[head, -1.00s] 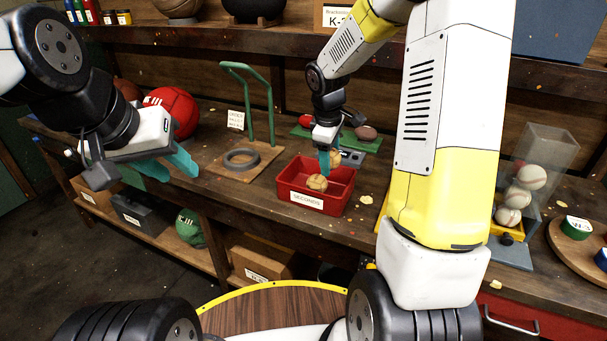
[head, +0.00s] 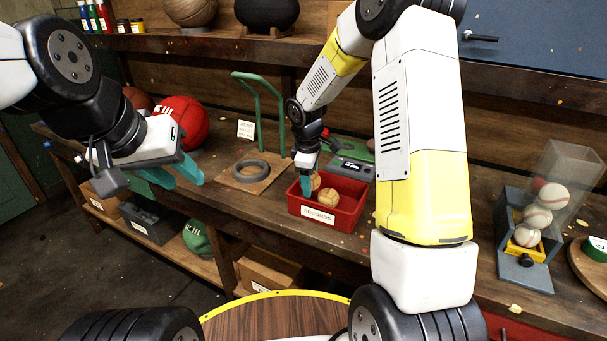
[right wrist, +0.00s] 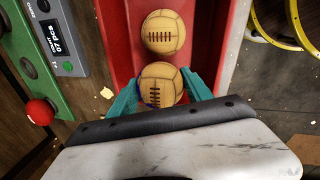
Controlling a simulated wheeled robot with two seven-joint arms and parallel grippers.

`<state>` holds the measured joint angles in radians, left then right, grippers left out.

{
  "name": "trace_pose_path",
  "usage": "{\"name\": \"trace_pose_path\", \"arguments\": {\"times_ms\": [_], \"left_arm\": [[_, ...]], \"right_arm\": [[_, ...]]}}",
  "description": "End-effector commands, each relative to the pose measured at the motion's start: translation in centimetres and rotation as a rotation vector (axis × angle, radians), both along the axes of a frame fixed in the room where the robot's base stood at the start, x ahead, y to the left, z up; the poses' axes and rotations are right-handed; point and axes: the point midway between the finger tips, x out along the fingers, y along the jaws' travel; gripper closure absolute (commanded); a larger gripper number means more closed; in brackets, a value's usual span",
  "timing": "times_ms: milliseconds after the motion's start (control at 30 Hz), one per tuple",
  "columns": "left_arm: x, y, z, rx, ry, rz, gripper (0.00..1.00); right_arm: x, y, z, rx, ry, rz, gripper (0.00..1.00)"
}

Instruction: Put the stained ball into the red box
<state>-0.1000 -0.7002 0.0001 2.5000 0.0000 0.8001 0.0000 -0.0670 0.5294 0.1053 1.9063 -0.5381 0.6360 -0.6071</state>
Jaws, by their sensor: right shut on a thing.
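The red box (head: 345,222), labelled SECONDS, stands on the workbench. One tan laced ball (head: 328,197) lies in it; it also shows in the right wrist view (right wrist: 163,33). My right gripper (head: 307,188) points down at the box's left part, shut on a second tan laced ball (right wrist: 165,82). A dark blue mark shows on this held ball's lower left, so it looks like the stained ball. It is over the box's floor, beside the other ball; whether it touches the floor I cannot tell. My left gripper (head: 184,176) is open and empty, left of the box.
A grey ring on a wooden board (head: 250,172) with a green frame stands left of the box. A counting scale (head: 350,168) is behind it. A clear tube of baseballs (head: 537,215) stands far right. A red ball (head: 183,122) sits behind my left gripper.

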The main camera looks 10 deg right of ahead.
Motion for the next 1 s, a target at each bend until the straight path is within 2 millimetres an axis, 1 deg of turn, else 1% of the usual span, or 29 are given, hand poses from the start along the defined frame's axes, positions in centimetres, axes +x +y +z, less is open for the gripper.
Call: {"name": "trace_pose_path", "arguments": {"times_ms": [33, 100, 367, 600, 633, 733, 1000], "left_arm": [[0.0, 0.0, 0.0, 0.000, 0.000, 0.000, 0.64], [0.0, 0.0, 0.0, 0.000, 0.000, 0.000, 0.64], [0.0, 0.0, 0.0, 0.000, 0.000, 0.000, 0.64], [0.0, 0.0, 0.0, 0.000, 0.000, 0.000, 0.64], [0.0, 0.0, 0.0, 0.000, 0.000, 0.000, 0.64], [0.0, 0.0, 0.0, 0.000, 0.000, 0.000, 0.64], [0.0, 0.0, 0.0, 0.000, 0.000, 0.000, 0.64]], "right_arm": [[-0.1, 0.1, -0.9, 0.000, 0.003, 0.001, 0.87], [0.0, 0.1, -1.4, 0.000, 0.001, 0.000, 0.87], [0.0, 0.0, -1.5, 0.001, 0.000, -0.001, 0.87], [0.0, 0.0, -2.2, 0.001, 0.000, 0.000, 0.87], [0.0, 0.0, -2.3, 0.000, 0.000, 0.000, 0.40], [0.0, 0.0, -2.2, 0.001, 0.000, 0.000, 0.20], [0.0, 0.0, -2.2, 0.001, 0.000, -0.001, 0.20]]}}
